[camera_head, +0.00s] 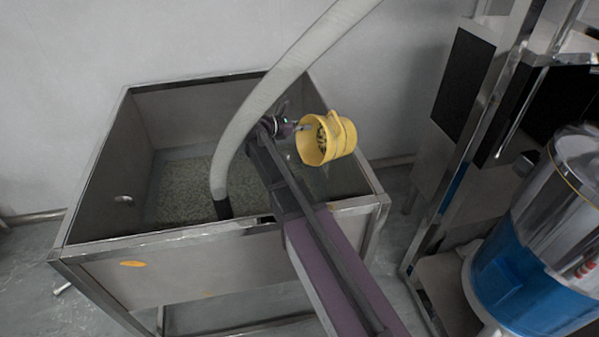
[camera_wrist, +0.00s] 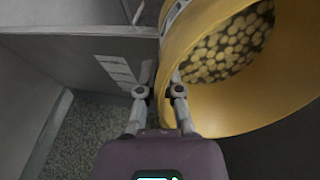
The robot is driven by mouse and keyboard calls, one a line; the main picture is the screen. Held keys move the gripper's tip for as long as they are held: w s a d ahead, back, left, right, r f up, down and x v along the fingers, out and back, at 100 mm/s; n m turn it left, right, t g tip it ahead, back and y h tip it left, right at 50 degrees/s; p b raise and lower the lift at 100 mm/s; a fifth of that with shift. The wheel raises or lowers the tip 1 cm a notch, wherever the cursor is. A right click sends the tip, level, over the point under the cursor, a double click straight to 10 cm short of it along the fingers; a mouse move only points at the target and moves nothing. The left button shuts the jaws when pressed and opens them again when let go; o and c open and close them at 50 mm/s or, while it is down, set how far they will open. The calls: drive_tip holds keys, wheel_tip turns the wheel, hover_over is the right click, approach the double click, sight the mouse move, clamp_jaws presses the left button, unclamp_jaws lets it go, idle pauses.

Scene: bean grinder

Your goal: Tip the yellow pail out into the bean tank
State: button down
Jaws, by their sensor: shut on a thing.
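The yellow pail (camera_head: 343,137) is held by my gripper (camera_head: 291,127) over the right part of the bean tank (camera_head: 180,273). It is tilted, with its mouth toward the lower left, and pale beans show inside it. In the wrist view, the pail (camera_wrist: 290,110) fills the right side, and my gripper (camera_wrist: 160,92) is shut on its wall near the rim. Beans (camera_wrist: 228,48) lie inside the pail. The tank is an open metal box on legs, with a layer of grey-green beans (camera_head: 185,185) on its floor. No beans are seen falling.
A pale hose (camera_head: 270,92) comes down into the tank left of my gripper and ends in a dark nozzle (camera_head: 223,208). A metal-framed machine with a blue and clear container (camera_head: 530,260) stands at the right. A wall is behind the tank.

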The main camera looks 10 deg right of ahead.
sight(300, 124)
drive_tip(key=shift+s+a+r+t+h+b, duration=0.2)
drive_tip(key=shift+s+a+t+h+b, duration=0.1)
drive_tip(key=shift+a+h+b, duration=0.3)
drive_tip(key=shift+s+a+r+t+h+b, duration=0.2)
drive_tip(key=shift+a+h+b, duration=0.4)
drive_tip(key=shift+b, duration=0.4)
drive_tip(key=shift+s+a+r+t+h+b, duration=0.15)
drive_tip(key=shift+a+h+b, duration=0.3)
drive_tip(key=shift+h+b, duration=0.4)
drive_tip(key=shift+s+a+r+m+t+h+b, duration=0.15)
drive_tip(key=shift+a+h+b, duration=0.4)
drive_tip(key=shift+b, duration=0.55)
drive_tip(key=shift+s+a+f+m+t+h+b, duration=0.15)
drive_tip(key=shift+a+t+h+b, duration=0.35)
drive_tip(key=shift+b, duration=0.55)
drive_tip(key=shift+s+a+r+h+b, duration=0.1)
drive_tip(key=shift+s+a+h+b, duration=0.25)
drive_tip(key=shift+h+b, duration=0.55)
drive_tip(key=shift+w, duration=0.1)
idle(0.5)
drive_tip(key=d+y+p, duration=0.1)
drive_tip(key=p, duration=0.1)
drive_tip(key=w+d+y+p, duration=0.1)
drive_tip(key=y+p, duration=0.1)
drive_tip(key=p, duration=0.1)
drive_tip(key=shift+d+r+g+y, duration=0.2)
drive_tip(key=shift+g+y, duration=0.1)
drive_tip(key=shift+g, duration=0.1)
drive_tip(key=shift+f, duration=0.25)
